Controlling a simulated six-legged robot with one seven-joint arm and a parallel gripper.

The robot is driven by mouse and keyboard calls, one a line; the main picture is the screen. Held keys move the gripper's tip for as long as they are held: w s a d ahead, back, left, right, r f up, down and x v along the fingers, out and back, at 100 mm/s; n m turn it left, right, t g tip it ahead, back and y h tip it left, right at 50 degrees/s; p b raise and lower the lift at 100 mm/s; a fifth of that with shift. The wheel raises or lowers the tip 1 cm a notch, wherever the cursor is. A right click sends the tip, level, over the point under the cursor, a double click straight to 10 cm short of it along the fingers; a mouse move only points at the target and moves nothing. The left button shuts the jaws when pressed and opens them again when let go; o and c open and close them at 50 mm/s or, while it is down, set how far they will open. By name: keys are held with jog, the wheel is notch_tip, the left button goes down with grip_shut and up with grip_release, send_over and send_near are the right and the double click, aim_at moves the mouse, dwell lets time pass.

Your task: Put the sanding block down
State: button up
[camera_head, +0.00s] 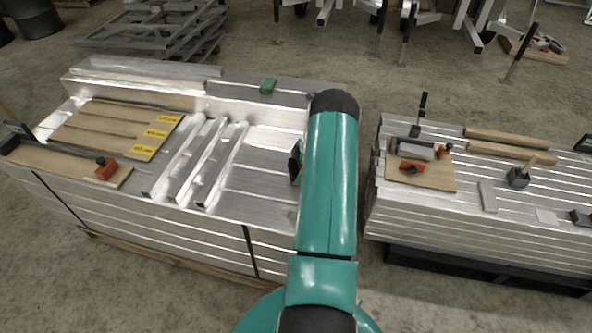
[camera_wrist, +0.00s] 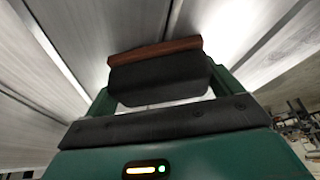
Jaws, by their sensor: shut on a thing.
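The sanding block (camera_wrist: 158,78) shows in the wrist view as a dark block with a reddish-brown layer along its far side. It sits between the two green fingers of my gripper (camera_wrist: 163,88), which is shut on it. Ribbed bright metal lies behind it in that view. In the head view, my gripper (camera_head: 296,162) is a small dark shape at the left edge of my teal arm, over the right part of the left aluminium stack (camera_head: 262,142). My arm hides most of it there. I cannot tell whether the block touches the metal.
The left stack holds a wooden board with yellow labels (camera_head: 107,128), loose metal channels (camera_head: 190,160), an orange clamp-like piece (camera_head: 106,169) and a green block (camera_head: 268,86). The right stack (camera_head: 470,215) carries tools and wooden bars. Bare ribbed metal lies left of my gripper.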

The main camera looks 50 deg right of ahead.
jog(key=shift+f, duration=0.35)
jog(key=shift+f, duration=0.4)
